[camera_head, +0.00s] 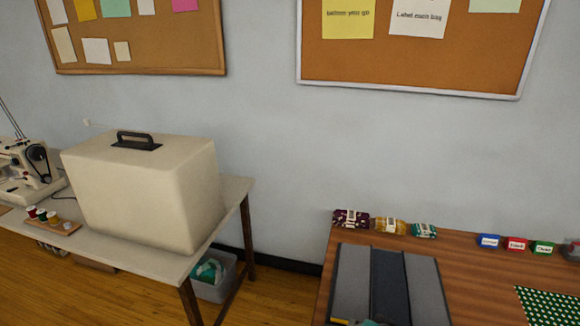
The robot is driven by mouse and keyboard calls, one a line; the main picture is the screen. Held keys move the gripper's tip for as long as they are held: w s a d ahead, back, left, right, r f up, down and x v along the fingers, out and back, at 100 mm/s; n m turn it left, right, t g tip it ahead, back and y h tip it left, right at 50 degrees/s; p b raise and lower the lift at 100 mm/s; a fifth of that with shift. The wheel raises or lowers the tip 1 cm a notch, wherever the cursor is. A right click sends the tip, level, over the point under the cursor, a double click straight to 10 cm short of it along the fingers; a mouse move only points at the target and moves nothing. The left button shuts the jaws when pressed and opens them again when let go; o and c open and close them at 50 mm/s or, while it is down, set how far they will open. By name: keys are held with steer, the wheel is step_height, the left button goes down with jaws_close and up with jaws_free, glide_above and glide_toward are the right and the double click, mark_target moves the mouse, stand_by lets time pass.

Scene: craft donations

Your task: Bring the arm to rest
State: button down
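My arm and my gripper do not show in the head view. Whether the gripper is open or shut cannot be seen.
A pale table (237,192) at left bears a cream case (140,195), a sewing machine (30,165) and thread spools (42,214). A grey bin (215,290) stands beneath. A wooden table (470,265) at right holds a grey folded board (430,290), small bundles (388,226) and labelled boxes (516,244). Floor shows between.

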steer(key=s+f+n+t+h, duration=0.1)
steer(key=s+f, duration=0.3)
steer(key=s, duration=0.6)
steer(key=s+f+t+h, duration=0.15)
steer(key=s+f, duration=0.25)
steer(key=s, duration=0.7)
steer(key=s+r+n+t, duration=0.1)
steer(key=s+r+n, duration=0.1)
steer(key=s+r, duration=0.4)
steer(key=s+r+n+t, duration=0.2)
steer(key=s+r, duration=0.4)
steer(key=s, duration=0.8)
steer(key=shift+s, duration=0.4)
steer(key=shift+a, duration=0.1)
